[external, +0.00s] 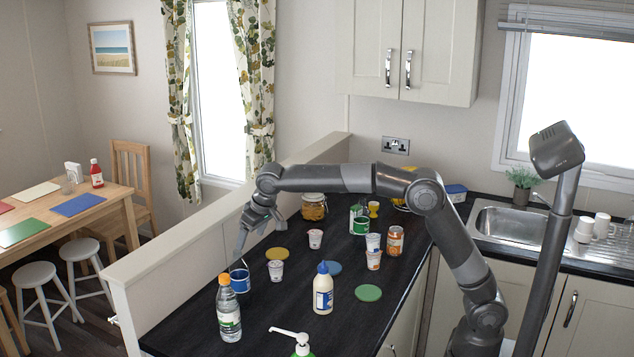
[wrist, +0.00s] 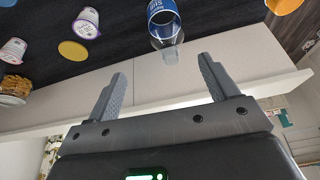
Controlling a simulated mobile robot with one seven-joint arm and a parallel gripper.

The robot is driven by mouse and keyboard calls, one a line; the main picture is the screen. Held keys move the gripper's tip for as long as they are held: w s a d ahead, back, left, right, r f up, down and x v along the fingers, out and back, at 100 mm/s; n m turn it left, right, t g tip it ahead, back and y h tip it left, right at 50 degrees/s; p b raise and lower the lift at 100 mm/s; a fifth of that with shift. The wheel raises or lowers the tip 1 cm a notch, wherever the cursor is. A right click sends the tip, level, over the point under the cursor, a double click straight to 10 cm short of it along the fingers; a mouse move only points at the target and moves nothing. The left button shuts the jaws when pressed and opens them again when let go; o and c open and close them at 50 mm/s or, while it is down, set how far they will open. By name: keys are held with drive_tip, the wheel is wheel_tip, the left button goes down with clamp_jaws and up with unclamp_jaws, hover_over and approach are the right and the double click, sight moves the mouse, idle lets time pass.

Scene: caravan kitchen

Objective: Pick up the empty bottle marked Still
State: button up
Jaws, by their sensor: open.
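A clear bottle with no cap visible and a blue label (external: 240,281) stands near the left edge of the black counter. It also shows in the wrist view (wrist: 163,16), its clear upper part pointing towards my jaws; white lettering shows but is too small to read surely. My gripper (external: 238,258) is just above this bottle in the external view. In the wrist view my gripper (wrist: 161,70) is open, with nothing between the fingers, and the bottle lies beyond the gap. A taller clear bottle (external: 229,312) with an orange cap and green-white label stands nearer the camera.
A raised pale ledge (external: 220,214) borders the counter's left side. A white squeeze bottle (external: 323,292), a pump bottle (external: 299,345), a white pot (external: 276,271) and a yellow disc (external: 276,253) are nearby. Jars, tins and pots stand farther back.

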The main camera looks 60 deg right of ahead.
sight(238, 260)
drive_tip(key=x, duration=0.6)
drive_tip(key=shift+w+a+f, duration=0.15)
drive_tip(key=shift+w+a, duration=0.2)
drive_tip(key=shift+a, duration=0.05)
drive_tip(key=x, duration=0.5)
drive_tip(key=shift+w+a, duration=0.2)
drive_tip(key=c, duration=1.3)
